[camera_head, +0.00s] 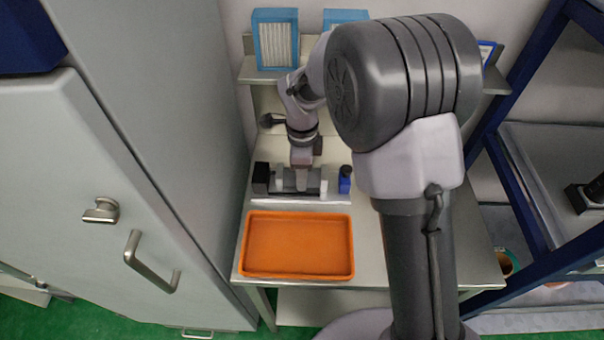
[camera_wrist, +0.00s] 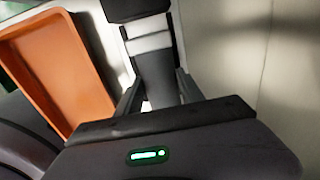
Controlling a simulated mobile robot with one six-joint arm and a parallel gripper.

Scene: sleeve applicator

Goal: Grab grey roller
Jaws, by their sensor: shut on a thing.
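The grey roller (camera_wrist: 156,72) is a dark grey bar between my fingers in the wrist view. In the head view, part of the roller (camera_head: 289,186) shows beside my gripper, low at the back of the table. My gripper (camera_wrist: 157,95) is shut on it, with one finger on each side. It also shows in the head view (camera_head: 302,184), reaching down from above. White bands (camera_wrist: 150,35) lie beyond the roller, toward a black block (camera_wrist: 135,8). The roller's near end is hidden by my gripper body.
An orange tray (camera_head: 297,246) lies in front on the steel table (camera_head: 372,264); it looks empty. A small blue item (camera_head: 345,179) stands right of the roller. A shelf with blue-framed boxes (camera_head: 275,39) is above. A grey cabinet (camera_head: 130,190) flanks the left, a blue rack (camera_head: 520,195) the right.

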